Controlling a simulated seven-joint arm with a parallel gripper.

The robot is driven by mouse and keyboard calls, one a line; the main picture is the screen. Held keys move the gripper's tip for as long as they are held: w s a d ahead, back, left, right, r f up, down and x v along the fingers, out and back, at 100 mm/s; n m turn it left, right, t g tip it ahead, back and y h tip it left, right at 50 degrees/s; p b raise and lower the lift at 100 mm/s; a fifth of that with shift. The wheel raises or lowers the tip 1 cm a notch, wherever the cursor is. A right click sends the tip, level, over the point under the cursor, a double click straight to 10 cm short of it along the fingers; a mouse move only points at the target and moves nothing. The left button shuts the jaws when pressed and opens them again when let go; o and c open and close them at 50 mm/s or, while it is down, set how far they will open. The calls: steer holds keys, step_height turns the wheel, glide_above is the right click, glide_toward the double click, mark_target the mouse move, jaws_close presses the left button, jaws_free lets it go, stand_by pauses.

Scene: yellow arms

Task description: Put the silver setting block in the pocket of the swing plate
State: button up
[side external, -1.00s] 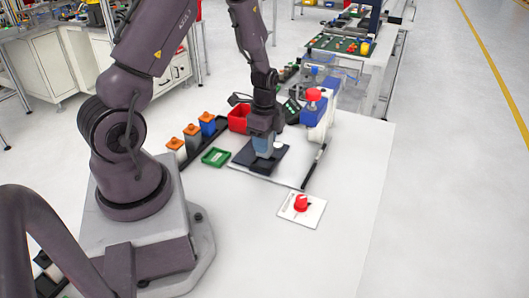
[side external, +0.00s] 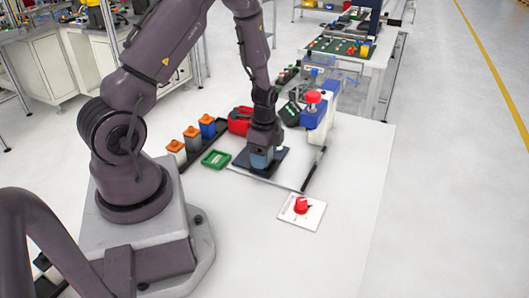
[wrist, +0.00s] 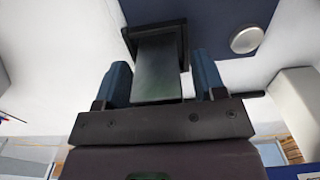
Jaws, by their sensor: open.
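My gripper (side external: 262,158) is low over the dark swing plate (side external: 240,160) in the side view. The wrist view shows its two blue fingers (wrist: 162,80) open, one on each side of the grey, green-tinted setting block (wrist: 158,72). A gap shows between block and fingers. The far end of the block is at a black square-rimmed pocket (wrist: 183,40) on the dark blue plate, which also shows in the wrist view (wrist: 215,15). The block appears to stand in the pocket; its seating depth is hidden. A silver round disc (wrist: 246,39) is on the plate to the right.
A rack with orange- and blue-topped blocks (side external: 192,133), a green tray (side external: 215,158) and a red bin (side external: 239,120) are left of and behind the plate. A blue-and-white fixture (side external: 318,115) and black bar (side external: 314,168) are right. A red knob (side external: 301,205) is in front.

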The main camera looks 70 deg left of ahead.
step_height(320, 180, up, 12)
steer(key=shift+d+r, duration=0.1)
steer(key=shift+r, duration=0.05)
steer(key=s+d+r+n+t, duration=0.2)
steer(key=d+r+n+t, duration=0.15)
steer(key=d+r, duration=0.8)
steer(key=s+d+r+n+t, duration=0.2)
steer(key=s+d+r+n, duration=0.3)
steer(key=s+d+r, duration=0.1)
steer(key=shift+s+r, duration=0.75)
steer(key=shift+s, duration=0.3)
steer(key=shift+n, duration=0.25)
